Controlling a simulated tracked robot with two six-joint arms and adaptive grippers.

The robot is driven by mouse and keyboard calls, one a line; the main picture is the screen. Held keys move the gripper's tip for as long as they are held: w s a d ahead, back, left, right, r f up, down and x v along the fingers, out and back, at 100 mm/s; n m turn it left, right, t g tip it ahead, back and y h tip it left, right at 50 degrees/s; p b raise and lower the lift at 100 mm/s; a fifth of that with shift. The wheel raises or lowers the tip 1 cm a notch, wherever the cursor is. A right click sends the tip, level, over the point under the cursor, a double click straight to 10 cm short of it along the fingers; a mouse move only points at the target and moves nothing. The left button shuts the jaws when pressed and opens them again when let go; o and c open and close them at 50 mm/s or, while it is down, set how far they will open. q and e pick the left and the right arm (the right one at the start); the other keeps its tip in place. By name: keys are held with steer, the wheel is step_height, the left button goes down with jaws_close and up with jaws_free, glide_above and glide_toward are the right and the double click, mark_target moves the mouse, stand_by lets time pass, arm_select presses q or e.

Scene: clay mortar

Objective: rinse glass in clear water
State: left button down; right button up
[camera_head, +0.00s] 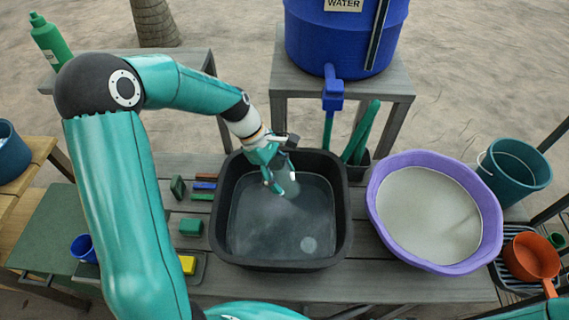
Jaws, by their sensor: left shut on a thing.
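My left gripper (279,182) reaches over the black basin (226,240) from the back left. It is shut on a clear glass (288,179), which is small and partly hidden by the fingers. The glass is inside the basin's outline, over or in the clear water (270,232); I cannot tell how deep it is. A pale round spot shows in the water near the front right of the basin. A purple tub (489,240) with cloudy greyish water (428,215) stands to the right. My right gripper is not in view.
A blue water barrel (345,45) with a blue tap (332,95) stands on a stand behind the basin. Sponges and brushes (190,226) lie left of the basin. A teal bucket (514,170) and an orange dipper (530,257) are at the right. A blue cup (83,248) is at the left.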

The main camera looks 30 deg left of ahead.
arm_select(q)
steer(key=shift+w+f, duration=0.1)
steer(key=shift+f, duration=0.5)
steer(key=f+b, duration=0.4)
steer(key=f, duration=0.1)
steer(key=f+b, duration=0.5)
steer(key=f, duration=0.1)
steer(key=f+b, duration=0.5)
steer(key=shift+s+a+f, duration=0.1)
steer(key=shift+s+f, duration=0.15)
steer(key=shift+f, duration=0.35)
steer(key=shift+f+b, duration=0.25)
steer(key=shift+b, duration=0.1)
steer(key=shift+f, duration=0.25)
steer(key=shift+r, duration=0.2)
steer(key=shift+s+a, duration=0.1)
steer(key=shift+s, duration=0.05)
